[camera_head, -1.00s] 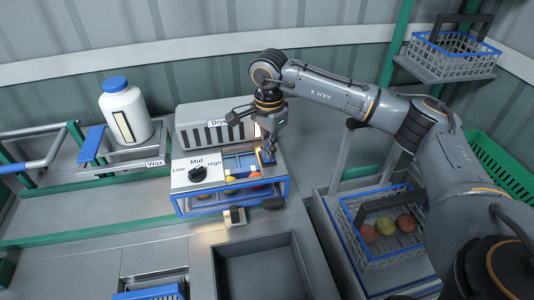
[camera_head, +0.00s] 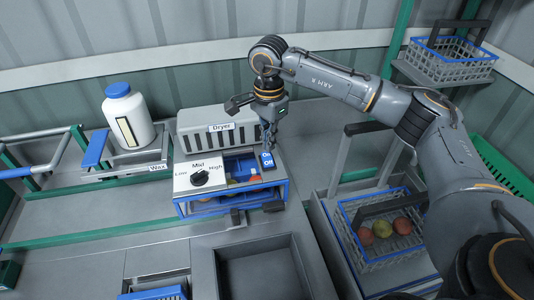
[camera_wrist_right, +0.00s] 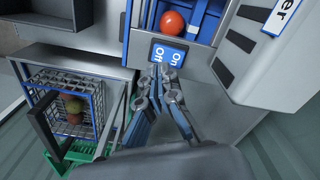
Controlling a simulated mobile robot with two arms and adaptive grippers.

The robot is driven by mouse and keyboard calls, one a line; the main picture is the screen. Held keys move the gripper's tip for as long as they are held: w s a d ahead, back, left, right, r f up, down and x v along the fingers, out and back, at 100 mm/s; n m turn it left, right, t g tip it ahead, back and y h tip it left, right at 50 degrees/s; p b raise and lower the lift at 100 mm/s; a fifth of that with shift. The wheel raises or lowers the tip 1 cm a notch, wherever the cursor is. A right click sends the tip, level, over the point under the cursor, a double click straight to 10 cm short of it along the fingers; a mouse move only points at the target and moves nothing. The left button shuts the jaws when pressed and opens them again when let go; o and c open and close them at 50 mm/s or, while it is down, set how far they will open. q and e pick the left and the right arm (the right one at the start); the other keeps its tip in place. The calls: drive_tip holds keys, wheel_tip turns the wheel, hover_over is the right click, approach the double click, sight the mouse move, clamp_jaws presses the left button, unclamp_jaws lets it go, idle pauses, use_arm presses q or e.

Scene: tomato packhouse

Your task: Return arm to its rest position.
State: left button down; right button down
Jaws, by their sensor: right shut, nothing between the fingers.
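My right arm (camera_head: 330,80) reaches in from the right, over the dryer (camera_head: 218,139). My right gripper (camera_head: 271,146) is shut and empty, with its fingertips close to the blue On/Off switch (camera_head: 267,160) on the dryer's right side. In the right wrist view the shut fingertips (camera_wrist_right: 163,70) appear just below the switch (camera_wrist_right: 168,55). I cannot tell whether they touch it. My left gripper is not in view.
A Low/Mid/High knob (camera_head: 200,178) sits on the dryer's front. Tomatoes show inside, including a red one (camera_wrist_right: 173,22). A white wax bottle (camera_head: 128,117) stands left. A wire basket with several fruits (camera_head: 372,258) is at right. An empty grey tray (camera_head: 262,275) lies in front.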

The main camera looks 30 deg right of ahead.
drive_tip(key=shift+r+p, duration=0.4)
drive_tip(key=shift+r, duration=0.7)
